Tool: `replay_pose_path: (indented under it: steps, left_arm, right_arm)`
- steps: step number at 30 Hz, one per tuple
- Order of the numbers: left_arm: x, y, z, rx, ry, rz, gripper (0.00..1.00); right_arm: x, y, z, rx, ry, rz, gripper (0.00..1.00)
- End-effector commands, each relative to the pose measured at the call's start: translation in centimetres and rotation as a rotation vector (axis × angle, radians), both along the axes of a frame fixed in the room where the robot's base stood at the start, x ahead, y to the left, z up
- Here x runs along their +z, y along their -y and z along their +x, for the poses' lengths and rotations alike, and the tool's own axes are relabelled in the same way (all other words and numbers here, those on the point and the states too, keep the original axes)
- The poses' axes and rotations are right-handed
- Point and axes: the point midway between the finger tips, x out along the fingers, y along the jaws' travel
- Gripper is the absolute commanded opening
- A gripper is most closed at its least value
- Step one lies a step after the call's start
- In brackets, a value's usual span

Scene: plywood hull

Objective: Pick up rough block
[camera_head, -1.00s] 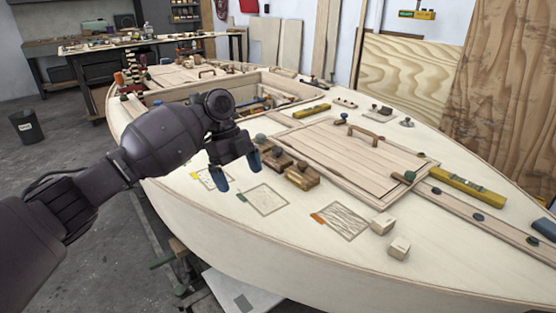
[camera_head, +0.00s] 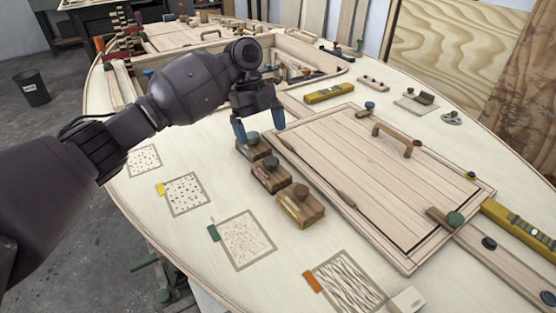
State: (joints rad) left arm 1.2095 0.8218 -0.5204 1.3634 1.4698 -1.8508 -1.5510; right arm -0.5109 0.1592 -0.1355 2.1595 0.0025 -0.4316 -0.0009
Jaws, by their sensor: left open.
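Three wooden blocks with round knobs sit in a slanting row on the pale deck. The far block (camera_head: 253,151) has a dark grey-green knob, the middle block (camera_head: 270,180) a dark brown one, and the near block (camera_head: 302,212) a brown one. I cannot tell from their tops which is the rough block. My left gripper (camera_head: 260,126) is open and empty, its blue fingertips just above and around the far block's knob. I cannot tell whether they touch it. My right gripper is out of view.
A hatch panel (camera_head: 360,175) with a handle lies right of the blocks. Framed texture patches, such as a lined one (camera_head: 347,283) with an orange tab, lie along the near deck. A yellow level (camera_head: 329,93) lies behind. A pale block (camera_head: 406,300) sits at the bottom.

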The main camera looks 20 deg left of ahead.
Motion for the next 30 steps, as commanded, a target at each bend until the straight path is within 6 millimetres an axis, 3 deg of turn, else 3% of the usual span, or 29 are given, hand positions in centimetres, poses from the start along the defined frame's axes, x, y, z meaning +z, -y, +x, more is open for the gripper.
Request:
replay_pose_path:
  steps: [11, 20, 30]
  left_arm:
    - [-4.1, 1.3, -0.9, 0.0, -0.004, 0.0, 0.97]
    - [-6.0, 2.0, -1.3, 0.0, -0.003, 0.0, 0.97]
    - [-10.0, 3.3, -2.0, -0.001, -0.004, 0.001, 0.97]
  right_arm:
    - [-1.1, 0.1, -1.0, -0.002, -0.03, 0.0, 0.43]
    - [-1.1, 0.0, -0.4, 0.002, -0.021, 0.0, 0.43]
    - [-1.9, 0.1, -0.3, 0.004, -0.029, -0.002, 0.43]
